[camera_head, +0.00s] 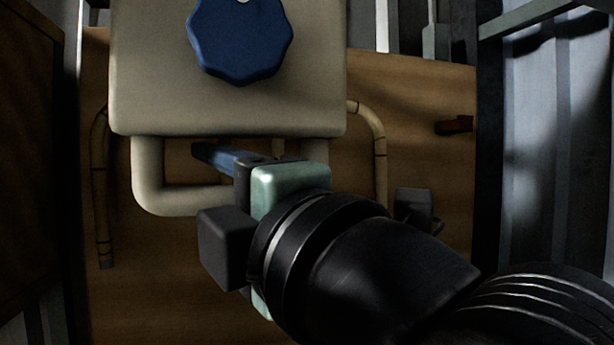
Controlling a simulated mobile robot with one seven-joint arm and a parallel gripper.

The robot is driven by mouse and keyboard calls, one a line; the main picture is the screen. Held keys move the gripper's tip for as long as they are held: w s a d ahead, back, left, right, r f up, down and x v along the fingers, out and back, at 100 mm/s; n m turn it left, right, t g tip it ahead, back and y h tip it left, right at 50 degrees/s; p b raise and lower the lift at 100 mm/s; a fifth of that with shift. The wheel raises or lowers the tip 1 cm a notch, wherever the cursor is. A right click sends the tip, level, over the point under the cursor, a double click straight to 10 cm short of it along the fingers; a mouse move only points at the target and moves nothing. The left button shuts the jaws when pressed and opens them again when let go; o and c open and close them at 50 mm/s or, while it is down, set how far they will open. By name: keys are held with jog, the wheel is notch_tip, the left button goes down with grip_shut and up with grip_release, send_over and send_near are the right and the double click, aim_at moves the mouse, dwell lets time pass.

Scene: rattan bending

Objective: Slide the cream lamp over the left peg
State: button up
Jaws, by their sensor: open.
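A large cream body (225,105) with a blue scalloped knob (240,38) fills the upper middle of the head view. A bent cream tube (148,185) shows below its front edge. It is the only cream thing in view, but I cannot tell if it is the lamp. My gripper (235,162) is open, just below the cream body's front edge and in front of the tube. One bluish finger shows; the other is hidden. I cannot tell whether the gripper touches the tube. No left peg can be made out.
A wooden board (160,290) lies beneath. Curved tan rods stand at the left (98,190) and right (380,150) of the cream body. A small dark brown piece (455,125) sits at the board's right edge. Dark metal rails flank the board. The board's lower left is clear.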

jog(key=shift+s+d+r, duration=0.1)
jog(key=shift+s+d, duration=0.05)
jog(key=shift+d, duration=0.1)
grip_shut()
dwell(1.3)
